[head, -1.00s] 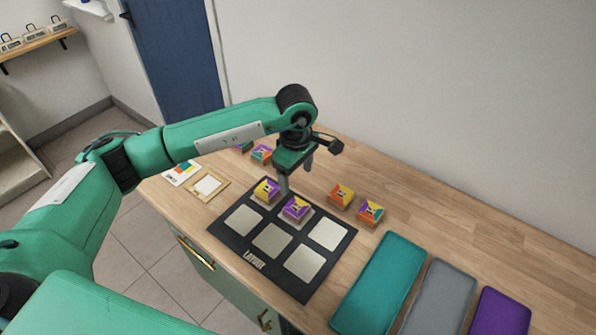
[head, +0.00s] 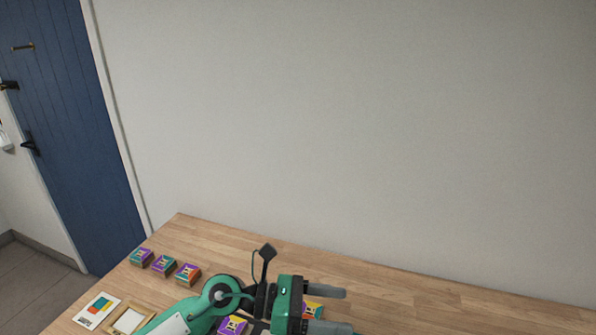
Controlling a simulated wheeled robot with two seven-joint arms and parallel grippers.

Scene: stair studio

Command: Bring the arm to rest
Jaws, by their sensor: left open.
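My left arm comes in at the bottom of the head view, with its gripper (head: 328,309) held above the wooden counter. The two grey fingers point to the right, with a clear gap between them and nothing held. A yellow and purple box (head: 233,325) shows beside the wrist, partly cut by the arm. Another yellow and orange box (head: 313,309) shows between the fingers' outlines, behind and below them; it is partly hidden. My right gripper is not in view.
Several small coloured boxes (head: 164,265) stand in a row on the counter (head: 420,298) at the left. A colour card (head: 97,311) and a wooden frame (head: 130,319) lie nearer. A blue door (head: 62,130) is at the left. The counter's right part is clear.

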